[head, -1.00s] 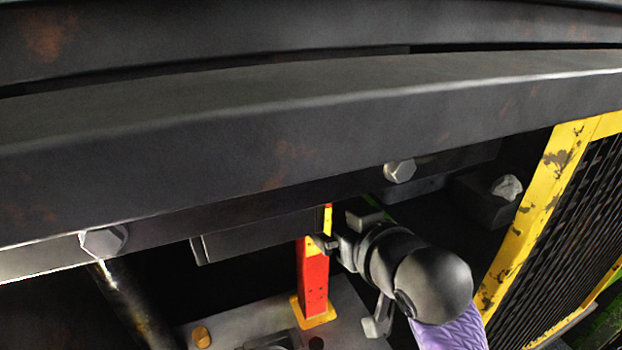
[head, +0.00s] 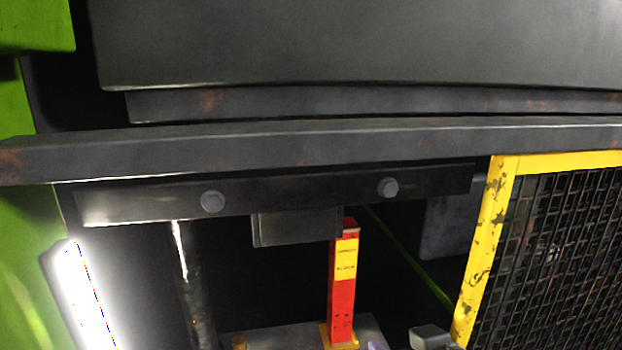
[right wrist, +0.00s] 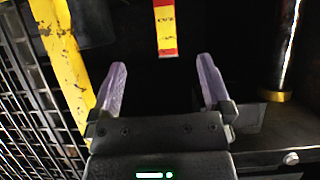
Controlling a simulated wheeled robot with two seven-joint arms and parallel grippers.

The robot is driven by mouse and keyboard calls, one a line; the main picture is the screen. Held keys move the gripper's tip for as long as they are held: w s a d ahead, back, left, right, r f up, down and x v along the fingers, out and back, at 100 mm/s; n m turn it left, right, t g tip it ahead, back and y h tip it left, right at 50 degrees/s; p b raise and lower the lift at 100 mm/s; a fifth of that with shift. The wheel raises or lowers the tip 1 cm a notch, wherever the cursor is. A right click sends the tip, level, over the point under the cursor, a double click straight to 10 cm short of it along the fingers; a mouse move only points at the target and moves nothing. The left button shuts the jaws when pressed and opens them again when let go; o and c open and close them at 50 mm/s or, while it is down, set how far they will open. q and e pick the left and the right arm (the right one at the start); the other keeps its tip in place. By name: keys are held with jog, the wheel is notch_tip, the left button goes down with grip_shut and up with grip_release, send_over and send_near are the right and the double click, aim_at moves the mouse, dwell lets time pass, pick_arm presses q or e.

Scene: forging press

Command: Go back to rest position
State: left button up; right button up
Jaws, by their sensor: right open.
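A red post (head: 343,290) with a yellow label stands upright on an orange foot in the press opening, in the head view. Its top is close to the dark block under the upper beam; whether they touch I cannot tell. In the right wrist view the red and yellow post (right wrist: 165,25) is ahead of my right gripper (right wrist: 160,62). Its two purple fingers are spread, with nothing between them, apart from the post. In the head view only a grey part and a bit of purple of it show at the bottom edge. My left gripper is in neither view.
A yellow-framed mesh guard (head: 484,240) stands on the right, and also shows left in the right wrist view (right wrist: 65,60). A dark beam (head: 300,150) crosses above the opening. A bright lamp strip (head: 85,295) and a metal rod (head: 190,285) are at left.

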jog(key=s+d+f+g+h+b, duration=0.2)
jog(key=s+f+g, duration=0.7)
jog(key=s+f, duration=1.15)
notch_tip(320, 180, down, 40)
jog(key=g+b, duration=0.1)
jog(key=b, duration=2)
pick_arm(q)
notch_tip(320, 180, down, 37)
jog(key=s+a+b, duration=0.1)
jog(key=b, duration=1.3)
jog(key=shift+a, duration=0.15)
pick_arm(e)
jog(key=s+d+f, duration=0.1)
jog(key=s+f, duration=0.3)
jog(key=f, duration=0.4)
jog(key=s+d+f+g, duration=0.1)
jog(key=s+f, duration=0.4)
jog(key=f, duration=0.2)
jog(key=s+d+f, duration=0.1)
jog(key=s+f, duration=0.4)
jog(key=f, duration=0.3)
jog(key=shift+d+f+n, duration=0.25)
jog(key=shift+f+n, duration=0.05)
jog(key=shift+f, duration=0.05)
